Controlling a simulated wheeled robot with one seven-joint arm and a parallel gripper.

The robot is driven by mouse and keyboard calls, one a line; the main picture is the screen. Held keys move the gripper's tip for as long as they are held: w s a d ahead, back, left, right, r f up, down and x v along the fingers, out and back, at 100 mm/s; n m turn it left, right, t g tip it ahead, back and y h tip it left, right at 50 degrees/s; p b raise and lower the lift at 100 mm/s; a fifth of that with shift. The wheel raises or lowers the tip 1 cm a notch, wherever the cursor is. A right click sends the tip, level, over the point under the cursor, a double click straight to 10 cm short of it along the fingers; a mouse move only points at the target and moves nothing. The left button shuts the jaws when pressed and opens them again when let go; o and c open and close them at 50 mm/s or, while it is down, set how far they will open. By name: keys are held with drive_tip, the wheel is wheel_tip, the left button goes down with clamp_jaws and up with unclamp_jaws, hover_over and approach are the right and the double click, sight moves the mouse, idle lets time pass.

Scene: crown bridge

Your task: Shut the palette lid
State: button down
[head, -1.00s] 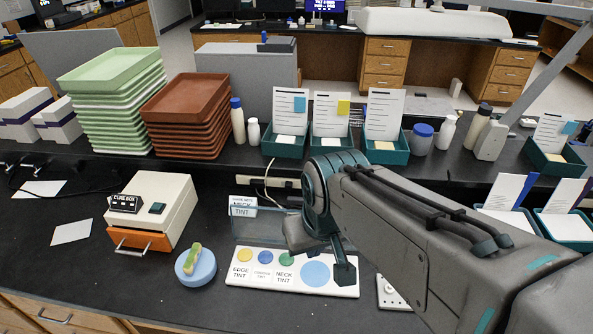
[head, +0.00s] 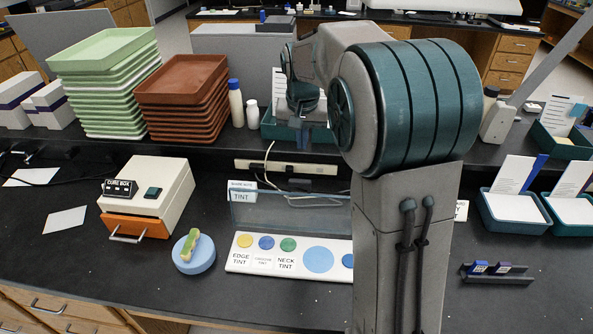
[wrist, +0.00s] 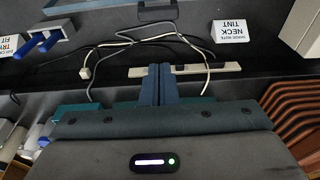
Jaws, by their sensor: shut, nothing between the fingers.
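The palette (head: 290,272) is a long white board on the dark bench with yellow, blue, green and light blue round spots; my arm hides its right end. Its lid (head: 280,211), a clear bluish panel, stands upright along the palette's back edge, so the palette is open. My gripper shows partly in the head view (head: 303,105), raised behind and above the lid, near the back shelf. In the wrist view its two fingers (wrist: 158,70) are pressed together with nothing between them. The lid is not clearly made out in the wrist view.
Behind the lid are a neck tint card (head: 242,191), a power strip (head: 290,166) and loose cables. A blue round pad (head: 194,258) and the cure box (head: 150,200) stand left. Brown trays (head: 183,92) and bottles line the shelf. A small dark rack (head: 497,273) lies right.

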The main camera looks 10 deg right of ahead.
drive_tip(key=w+f, duration=0.3)
drive_tip(key=f, duration=0.8)
drive_tip(key=s, duration=0.1)
drive_tip(key=s+p, duration=0.1)
drive_tip(key=s+r, duration=0.1)
drive_tip(key=shift+s+a, duration=0.15)
drive_tip(key=shift+a, duration=0.2)
drive_tip(key=shift+a+f, duration=0.1)
